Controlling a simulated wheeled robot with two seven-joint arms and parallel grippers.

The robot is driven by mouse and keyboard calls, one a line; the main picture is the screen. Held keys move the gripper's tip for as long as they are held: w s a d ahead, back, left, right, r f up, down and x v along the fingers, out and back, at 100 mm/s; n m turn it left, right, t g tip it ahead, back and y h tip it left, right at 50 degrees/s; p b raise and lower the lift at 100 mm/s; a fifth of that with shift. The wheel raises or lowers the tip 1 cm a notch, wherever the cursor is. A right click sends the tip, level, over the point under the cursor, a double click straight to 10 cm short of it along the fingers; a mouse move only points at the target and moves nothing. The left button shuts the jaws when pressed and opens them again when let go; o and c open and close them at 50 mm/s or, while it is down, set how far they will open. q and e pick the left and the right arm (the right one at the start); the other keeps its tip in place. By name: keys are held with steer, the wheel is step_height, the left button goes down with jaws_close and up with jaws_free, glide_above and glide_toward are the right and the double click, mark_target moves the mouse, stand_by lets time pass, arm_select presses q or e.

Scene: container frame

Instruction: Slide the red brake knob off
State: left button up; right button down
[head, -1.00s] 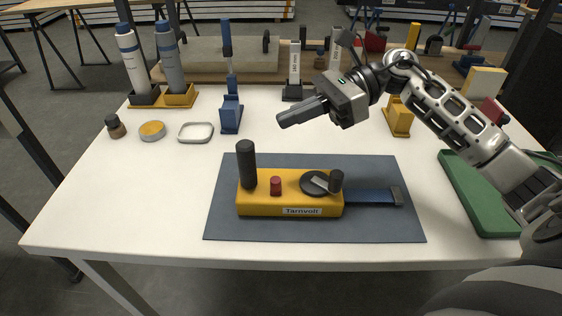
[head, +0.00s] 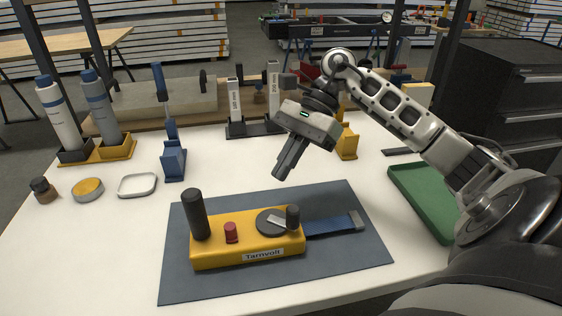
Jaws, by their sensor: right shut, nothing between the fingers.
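The red brake knob (head: 231,233) is a short red cylinder standing upright on top of the yellow tool body (head: 215,255) labelled Tarnvolt. It sits between a tall black handle (head: 195,214) on the left and a dark round disc (head: 272,222) with a short black knob (head: 292,216) on the right. A blue flat bar (head: 332,226) extends from the body's right end. My right gripper (head: 279,174) is shut and empty, above and behind the tool, to the right of the red knob and apart from it. My left gripper is not in view.
The tool rests on a dark grey mat (head: 350,258) on the white table. A green tray (head: 418,200) lies to the right. A white dish (head: 137,186), a yellow-lidded tin (head: 88,190), a blue stand (head: 173,160) and two bottles (head: 104,110) stand left and behind. Bare table lies behind the mat.

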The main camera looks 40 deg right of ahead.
mark_target(236, 231)
steer(key=x, duration=0.6)
steer(key=shift+p, duration=0.3)
steer(key=a+p, duration=0.1)
steer(key=a, duration=0.2)
steer(key=shift+a+f, duration=0.15)
steer(key=shift+a, duration=0.15)
steer(key=shift+a+f, duration=0.1)
steer(key=shift+a, duration=0.35)
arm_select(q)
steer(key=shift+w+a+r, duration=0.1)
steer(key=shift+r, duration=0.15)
